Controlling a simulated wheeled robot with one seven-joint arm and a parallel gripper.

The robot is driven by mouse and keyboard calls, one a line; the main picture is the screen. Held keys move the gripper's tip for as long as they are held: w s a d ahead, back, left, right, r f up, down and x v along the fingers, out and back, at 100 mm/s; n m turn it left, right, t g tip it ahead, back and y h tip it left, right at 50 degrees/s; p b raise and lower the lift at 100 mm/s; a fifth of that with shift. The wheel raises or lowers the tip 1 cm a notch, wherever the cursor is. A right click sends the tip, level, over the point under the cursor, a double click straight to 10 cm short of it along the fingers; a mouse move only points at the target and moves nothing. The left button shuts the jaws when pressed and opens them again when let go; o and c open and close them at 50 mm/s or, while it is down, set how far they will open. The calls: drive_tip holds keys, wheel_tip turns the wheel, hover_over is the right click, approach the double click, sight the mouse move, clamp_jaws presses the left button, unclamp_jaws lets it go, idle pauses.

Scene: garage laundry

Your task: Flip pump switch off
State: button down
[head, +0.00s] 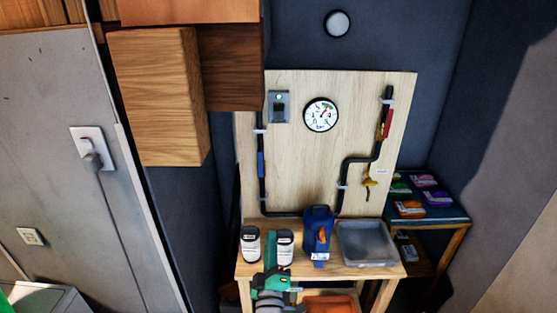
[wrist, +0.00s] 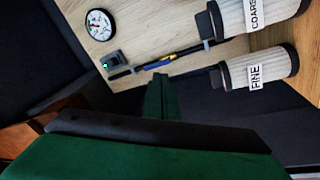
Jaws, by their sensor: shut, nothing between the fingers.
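A blue pump (head: 318,235) with an orange part stands on the bench.
Two filter cartridges (head: 250,244) stand beside my gripper, labelled COARSE and FINE in the wrist view (wrist: 258,78). A gauge (head: 320,114) and black pipes with blue and red handles are on the panel. A wooden cabinet (head: 155,95) juts out at upper left. A grey tray (head: 395,254) sits right.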

sight(279, 107)
drive_tip(key=w+r+n, duration=0.2)
drive_tip(key=w+r, duration=0.2)
drive_tip(key=r, duration=0.3)
drive_tip(key=w+d+r+n+t, duration=0.1)
drive_tip(key=w+r+n, duration=0.1)
drive_tip(key=w+r, duration=0.3)
drive_tip(key=w+d+r+n+t, duration=0.1)
drive_tip(key=w+r, duration=0.3)
drive_tip(key=r, duration=0.7)
drive_tip(key=shift+w+r+n, duration=0.15)
drive_tip(key=shift+w+n, duration=0.1)
drive_tip(key=shift+n, duration=0.25)
drive_tip(key=shift+w, duration=0.1)
drive_tip(key=x, duration=1.3)
drive_tip(key=shift+w+d+r, duration=0.1)
drive_tip(key=shift+w+r, duration=0.15)
drive_tip(key=shift+w, duration=0.05)
